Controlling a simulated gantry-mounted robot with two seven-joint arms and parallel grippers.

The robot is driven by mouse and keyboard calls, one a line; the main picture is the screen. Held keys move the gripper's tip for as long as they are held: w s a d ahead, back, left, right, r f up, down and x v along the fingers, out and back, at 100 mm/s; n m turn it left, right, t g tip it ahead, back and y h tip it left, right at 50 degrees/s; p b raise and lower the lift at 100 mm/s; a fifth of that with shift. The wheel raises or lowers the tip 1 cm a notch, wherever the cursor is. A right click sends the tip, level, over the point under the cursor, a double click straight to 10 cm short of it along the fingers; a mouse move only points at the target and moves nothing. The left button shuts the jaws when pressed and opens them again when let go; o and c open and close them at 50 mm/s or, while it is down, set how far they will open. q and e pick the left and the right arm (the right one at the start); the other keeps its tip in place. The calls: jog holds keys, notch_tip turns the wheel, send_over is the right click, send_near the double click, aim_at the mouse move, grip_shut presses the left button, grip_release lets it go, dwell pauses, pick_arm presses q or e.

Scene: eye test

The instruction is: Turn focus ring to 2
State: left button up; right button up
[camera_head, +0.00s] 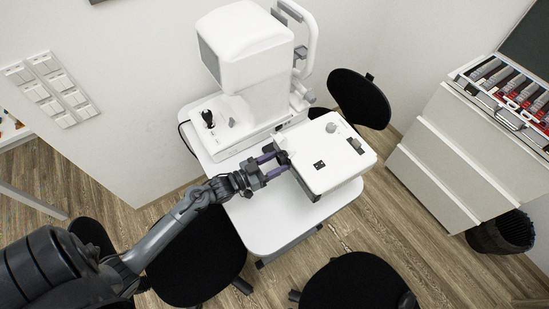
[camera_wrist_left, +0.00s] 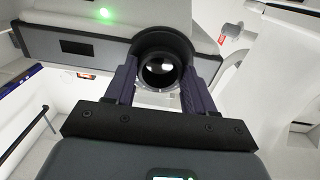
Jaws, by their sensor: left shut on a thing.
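The focus ring (camera_wrist_left: 165,45) is a black round ring around a dark glass lens, in the upper middle of the left wrist view. It sits at the side of a white box-shaped device (camera_head: 341,172) on the white table (camera_head: 262,226). My left gripper (camera_head: 279,159) reaches it from the left in the head view. In the left wrist view its two purple fingers (camera_wrist_left: 161,78) stand on either side of the ring and are shut on it. The ring's number marks are too small to read. My right gripper is in neither view.
A large white eye-test instrument (camera_head: 246,62) with a black joystick (camera_head: 208,118) stands behind on the table. Black stools (camera_head: 358,283) stand around it. A white drawer cabinet (camera_head: 450,150) with a lens case (camera_head: 510,92) is at the right. The table's front part is clear.

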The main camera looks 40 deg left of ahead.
pick_arm(q)
jog(key=shift+r+n+p, duration=0.25)
jog(key=shift+n+p, duration=0.6)
jog(key=shift+n, duration=0.05)
jog(key=shift+f+n, duration=0.25)
jog(key=shift+n, duration=0.15)
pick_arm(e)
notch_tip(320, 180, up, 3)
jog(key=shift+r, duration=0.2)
pick_arm(q)
jog(key=o, duration=1)
jog(key=shift+o, duration=0.2)
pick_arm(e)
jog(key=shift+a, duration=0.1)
pick_arm(q)
jog(key=v, duration=1)
jog(key=shift+s, duration=0.35)
